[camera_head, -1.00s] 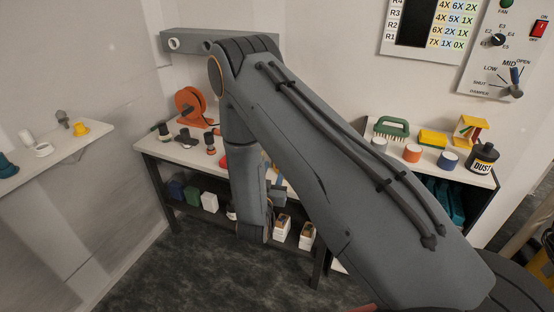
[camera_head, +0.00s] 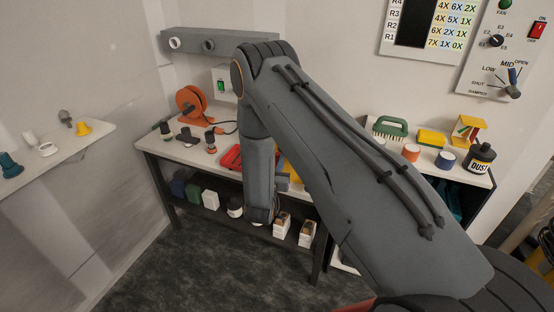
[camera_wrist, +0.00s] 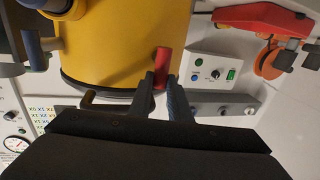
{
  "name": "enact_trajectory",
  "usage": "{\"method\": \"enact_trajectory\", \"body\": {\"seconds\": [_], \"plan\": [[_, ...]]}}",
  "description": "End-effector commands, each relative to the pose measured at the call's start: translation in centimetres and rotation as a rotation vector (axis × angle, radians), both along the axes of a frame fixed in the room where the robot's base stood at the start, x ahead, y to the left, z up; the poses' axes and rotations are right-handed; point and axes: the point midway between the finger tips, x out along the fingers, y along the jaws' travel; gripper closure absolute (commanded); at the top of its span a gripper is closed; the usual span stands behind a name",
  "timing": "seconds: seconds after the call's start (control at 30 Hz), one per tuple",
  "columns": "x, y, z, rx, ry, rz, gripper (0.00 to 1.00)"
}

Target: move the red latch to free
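The red latch (camera_wrist: 162,66) shows in the wrist view as a short red bar at the lower rim of a yellow drum (camera_wrist: 120,45). My gripper (camera_wrist: 162,84) reaches up to it from the dark palm. Its two dark fingers stand apart, one on each side of the latch's near end. The tips look very close to the latch, but I cannot tell if they touch it. In the head view my arm covers the gripper, the latch and most of the drum.
In the wrist view a white switch box (camera_wrist: 212,72), a grey rail (camera_wrist: 225,106) and a red object (camera_wrist: 262,17) lie right of the drum. In the head view an orange reel (camera_head: 190,103) and small tools stand on the bench (camera_head: 160,146). A shelf (camera_head: 50,160) is at left.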

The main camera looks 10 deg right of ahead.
Motion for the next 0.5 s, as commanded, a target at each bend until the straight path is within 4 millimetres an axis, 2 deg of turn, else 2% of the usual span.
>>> {"method": "enact_trajectory", "body": {"seconds": [0.27, 0.5], "plan": [[0.07, 0.1, 0.05, -0.018, 0.013, 0.001, 1.0], [0.32, 0.4, 0.04, -0.112, 0.08, 0.001, 1.0]]}}
